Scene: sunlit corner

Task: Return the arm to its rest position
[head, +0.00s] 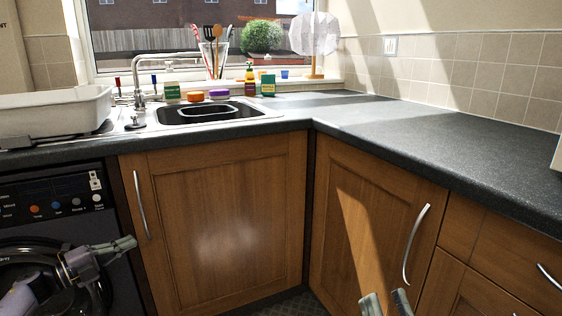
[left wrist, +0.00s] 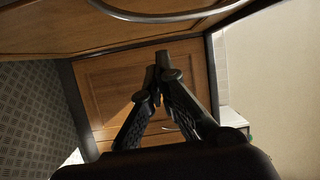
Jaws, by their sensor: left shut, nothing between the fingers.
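My left gripper (head: 127,245) is in front of the washing machine (head: 60,210) at the lower left of the head view. Its fingers meet, with nothing between them, in the left wrist view (left wrist: 162,60). Wooden cabinet doors fill much of the background there. Only the fingertips of my right gripper (head: 386,302) show at the bottom edge of the head view. They stand apart with nothing seen between them, in front of the right cabinet door (head: 365,220). The rest of my right gripper is out of view.
The dark worktop (head: 420,135) is mostly clear on the right. A sink (head: 220,112) has bottles and jars behind it. A white basin (head: 55,112) stands at the left. Curved metal handles (head: 415,245) stick out from the cabinet doors. A lamp (head: 315,40) stands by the window.

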